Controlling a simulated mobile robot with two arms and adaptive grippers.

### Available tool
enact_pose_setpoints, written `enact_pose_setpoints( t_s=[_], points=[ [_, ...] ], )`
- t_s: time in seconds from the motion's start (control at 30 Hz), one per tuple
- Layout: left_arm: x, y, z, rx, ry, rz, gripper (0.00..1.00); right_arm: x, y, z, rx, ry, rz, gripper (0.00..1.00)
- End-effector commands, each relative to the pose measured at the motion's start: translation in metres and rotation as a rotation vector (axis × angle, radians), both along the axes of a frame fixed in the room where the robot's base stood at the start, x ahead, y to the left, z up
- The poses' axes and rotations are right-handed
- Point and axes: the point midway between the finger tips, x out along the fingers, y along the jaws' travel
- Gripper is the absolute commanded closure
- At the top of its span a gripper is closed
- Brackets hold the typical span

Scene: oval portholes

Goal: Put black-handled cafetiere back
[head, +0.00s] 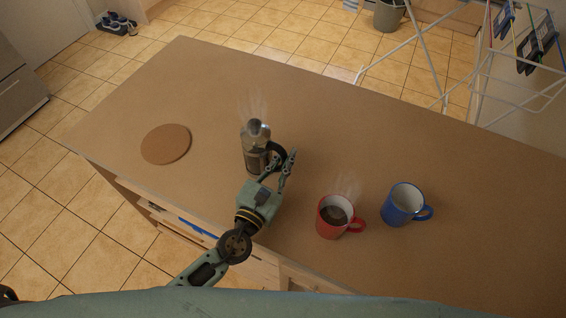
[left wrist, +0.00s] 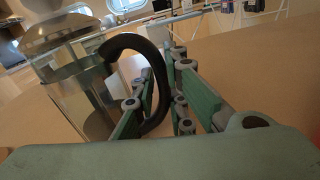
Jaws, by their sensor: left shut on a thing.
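The cafetiere (head: 254,148) is a glass and metal pot with a black handle. It is upright on or just above the brown counter; I cannot tell which. My left gripper (head: 286,170) is at its right side, shut on the black handle. In the left wrist view the handle (left wrist: 150,75) passes between the fingers (left wrist: 160,105), and the glass body (left wrist: 75,80) is at the left. A round brown cork-like mat (head: 166,144) lies bare on the counter to the left of the cafetiere. My right gripper is not in view.
A red mug (head: 328,222) of dark coffee stands right of my left gripper, and a blue mug (head: 400,207) stands further right. The counter (head: 330,110) is clear between cafetiere and mat. A white drying rack (head: 432,62) stands beyond the counter.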

Motion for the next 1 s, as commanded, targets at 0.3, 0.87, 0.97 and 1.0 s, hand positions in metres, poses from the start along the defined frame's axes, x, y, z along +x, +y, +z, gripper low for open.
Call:
enact_pose_setpoints(
  t_s=[0.3,0.87,0.97,1.0],
  points=[
    [0.000,0.000,-0.001,0.000,-0.005,0.001,1.00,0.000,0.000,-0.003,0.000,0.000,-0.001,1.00],
    [0.000,0.000,0.000,-0.001,0.000,0.001,0.69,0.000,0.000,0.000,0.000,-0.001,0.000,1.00],
    [-0.006,0.003,-0.001,0.000,0.002,0.001,0.69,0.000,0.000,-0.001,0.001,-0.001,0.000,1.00],
    [-0.011,0.005,-0.002,0.001,0.003,0.000,0.69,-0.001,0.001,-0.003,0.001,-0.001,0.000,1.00]
  ],
)
